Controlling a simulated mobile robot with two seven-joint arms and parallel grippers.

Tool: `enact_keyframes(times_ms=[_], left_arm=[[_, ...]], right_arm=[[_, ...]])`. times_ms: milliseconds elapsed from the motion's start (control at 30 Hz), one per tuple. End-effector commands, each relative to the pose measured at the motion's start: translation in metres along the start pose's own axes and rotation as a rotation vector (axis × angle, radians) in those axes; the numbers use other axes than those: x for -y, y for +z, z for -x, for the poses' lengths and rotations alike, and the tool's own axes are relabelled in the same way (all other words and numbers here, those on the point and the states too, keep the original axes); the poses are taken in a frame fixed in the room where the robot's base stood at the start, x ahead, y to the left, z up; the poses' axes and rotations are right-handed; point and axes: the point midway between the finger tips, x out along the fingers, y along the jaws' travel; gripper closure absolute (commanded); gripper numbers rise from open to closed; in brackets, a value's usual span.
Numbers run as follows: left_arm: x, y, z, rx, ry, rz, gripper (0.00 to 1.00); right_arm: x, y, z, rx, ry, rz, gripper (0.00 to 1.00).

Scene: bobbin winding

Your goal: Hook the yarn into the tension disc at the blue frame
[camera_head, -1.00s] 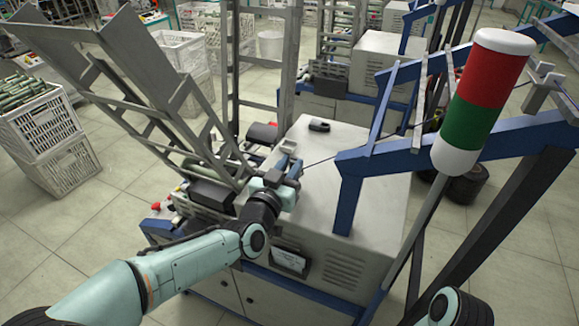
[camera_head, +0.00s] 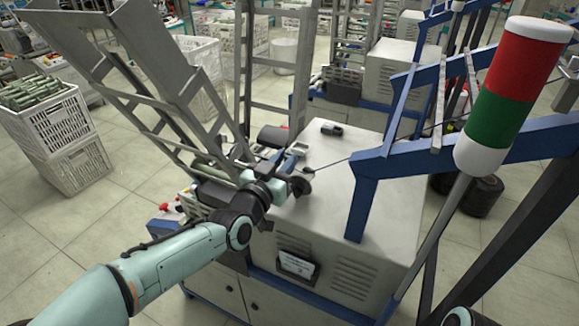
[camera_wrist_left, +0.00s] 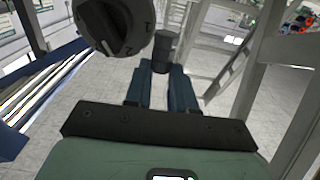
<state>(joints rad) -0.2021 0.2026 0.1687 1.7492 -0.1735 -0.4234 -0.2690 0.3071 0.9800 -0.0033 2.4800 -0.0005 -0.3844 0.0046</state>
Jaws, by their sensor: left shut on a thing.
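My left gripper (camera_head: 291,174) is over the top of the pale machine housing, left of the blue frame (camera_head: 362,195). In the left wrist view its two blue fingers (camera_wrist_left: 162,88) are shut on a small dark cylinder (camera_wrist_left: 162,48), which seems to be the yarn's end piece. The dark yarn (camera_head: 335,163) runs from near the gripper to the blue frame. A dark round knob with dial marks (camera_wrist_left: 115,24), possibly the tension disc's, is close by at upper left in the wrist view. Whether yarn touches a disc is hidden. My right gripper is out of view.
A red, green and white signal light (camera_head: 503,95) on a pole stands at the right. A grey metal ladder-like rack (camera_head: 165,70) rises behind my left arm. A small black object (camera_head: 331,128) lies on the housing top. White crates (camera_head: 62,140) stand at left.

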Motion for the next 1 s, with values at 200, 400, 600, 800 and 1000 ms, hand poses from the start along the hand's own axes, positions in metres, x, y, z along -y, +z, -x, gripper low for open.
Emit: enact_keyframes(times_ms=[200,400,600,800,1000], left_arm=[[0.008,0.001,0.0,0.001,-0.002,-0.001,1.0],[0.008,0.001,0.0,0.001,-0.001,-0.002,1.0],[0.008,0.0,0.0,0.001,-0.001,-0.001,1.0],[0.01,-0.009,0.0,-0.001,-0.001,-0.002,1.0],[0.012,-0.019,0.0,0.0,-0.001,-0.001,1.0]], right_arm=[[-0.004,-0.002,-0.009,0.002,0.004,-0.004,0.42],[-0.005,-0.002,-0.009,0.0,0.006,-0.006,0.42],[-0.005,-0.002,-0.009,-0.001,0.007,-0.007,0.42],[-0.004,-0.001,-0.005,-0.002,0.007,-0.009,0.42],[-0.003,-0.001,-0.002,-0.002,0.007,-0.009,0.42]])
